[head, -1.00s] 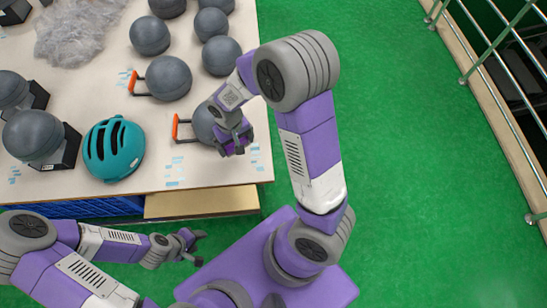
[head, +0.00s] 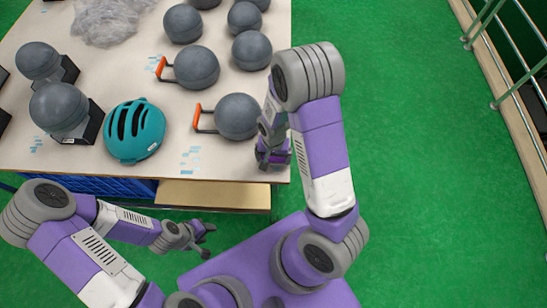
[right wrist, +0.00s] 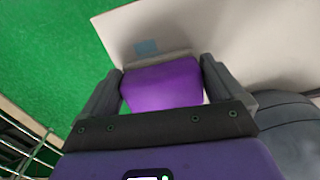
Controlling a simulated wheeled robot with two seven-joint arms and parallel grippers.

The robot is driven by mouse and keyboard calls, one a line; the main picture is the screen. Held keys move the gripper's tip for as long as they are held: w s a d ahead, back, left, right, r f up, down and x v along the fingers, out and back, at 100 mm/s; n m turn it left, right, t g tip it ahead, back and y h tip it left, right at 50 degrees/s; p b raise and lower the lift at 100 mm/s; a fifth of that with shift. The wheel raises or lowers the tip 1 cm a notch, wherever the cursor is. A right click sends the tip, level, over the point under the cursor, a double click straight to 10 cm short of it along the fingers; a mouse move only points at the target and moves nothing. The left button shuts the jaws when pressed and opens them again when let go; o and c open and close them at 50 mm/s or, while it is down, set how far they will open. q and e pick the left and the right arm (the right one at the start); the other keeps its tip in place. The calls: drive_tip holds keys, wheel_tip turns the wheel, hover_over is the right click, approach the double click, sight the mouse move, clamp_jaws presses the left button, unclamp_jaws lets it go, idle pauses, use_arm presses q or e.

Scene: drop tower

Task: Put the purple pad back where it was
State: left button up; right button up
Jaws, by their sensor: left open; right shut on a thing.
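The purple pad (right wrist: 162,84) is between the fingers of my right gripper in the right wrist view. In the head view my right gripper (head: 273,158) is at the table's front right corner, just right of a grey ball with an orange handle (head: 237,116). A blue tape mark (right wrist: 146,47) lies on the table just beyond the pad. I cannot tell whether the pad touches the table. My left gripper (head: 205,235) is open and empty, in front of the table's front edge.
The table (head: 235,165) holds several grey balls, a teal helmet (head: 134,130), and crumpled clear plastic (head: 105,20). More blue tape (head: 190,158) is near the front edge. A tan board (head: 213,195) and blue crate (head: 110,186) are below. Green floor is clear on the right.

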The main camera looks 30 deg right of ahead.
drive_tip(key=shift+f, duration=0.15)
drive_tip(key=shift+f, duration=0.1)
drive_tip(key=o, duration=0.6)
drive_tip(key=shift+c, duration=0.2)
wheel_tip(320, 180, up, 12)
drive_tip(key=p, duration=0.3)
